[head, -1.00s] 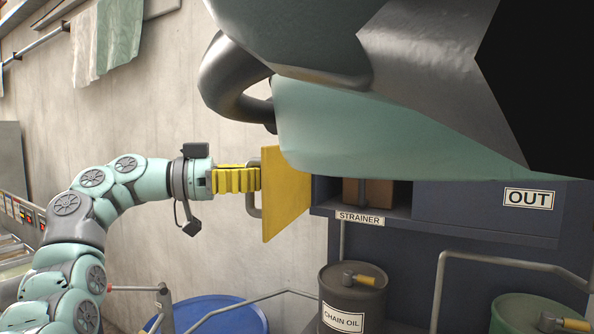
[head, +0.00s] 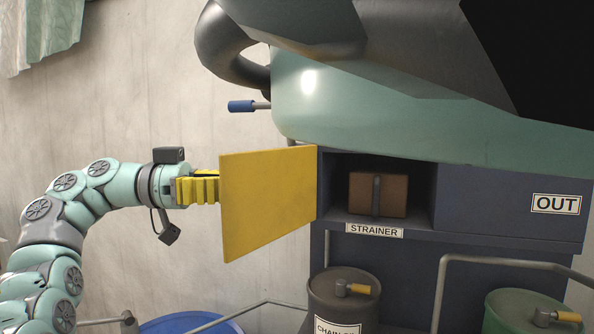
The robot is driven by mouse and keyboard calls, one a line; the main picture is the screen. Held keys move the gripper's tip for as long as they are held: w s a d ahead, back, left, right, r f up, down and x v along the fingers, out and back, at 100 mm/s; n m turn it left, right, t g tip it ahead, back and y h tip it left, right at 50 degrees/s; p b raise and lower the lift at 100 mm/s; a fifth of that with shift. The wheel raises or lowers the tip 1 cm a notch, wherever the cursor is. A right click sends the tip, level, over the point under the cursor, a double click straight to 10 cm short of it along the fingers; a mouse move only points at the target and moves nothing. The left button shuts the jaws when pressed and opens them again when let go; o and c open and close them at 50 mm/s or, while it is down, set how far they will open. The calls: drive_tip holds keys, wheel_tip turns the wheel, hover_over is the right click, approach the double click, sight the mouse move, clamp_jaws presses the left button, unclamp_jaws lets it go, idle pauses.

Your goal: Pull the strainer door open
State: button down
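The yellow strainer door (head: 267,202) stands swung out to the left on its left-side hinge. The strainer compartment (head: 338,180) behind it is uncovered, above the STRAINER label (head: 374,230). Inside it sits a brown box-like block with a dark upright strap (head: 377,194). My gripper (head: 207,187) is at the left edge of the door, with its yellow fingers partly behind the panel. The door handle and my fingertips are hidden by the door, so I cannot see whether they grip the handle.
A panel marked OUT (head: 555,204) is right of the compartment. Below stand a dark chain oil drum (head: 345,300), a green drum (head: 530,315) and a blue drum (head: 190,322), with grey rails (head: 440,285) nearby. The big green housing (head: 400,105) overhangs the compartment.

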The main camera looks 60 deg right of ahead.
drive_tip(key=shift+w+a, duration=0.1)
drive_tip(key=shift+a, duration=0.05)
drive_tip(key=c, duration=1.3)
unclamp_jaws()
drive_tip(key=shift+a, duration=0.1)
drive_tip(key=o, duration=0.4)
drive_tip(key=shift+c, duration=0.2)
drive_tip(key=v, duration=0.7)
drive_tip(key=shift+w, duration=0.2)
drive_tip(key=shift+a, duration=0.1)
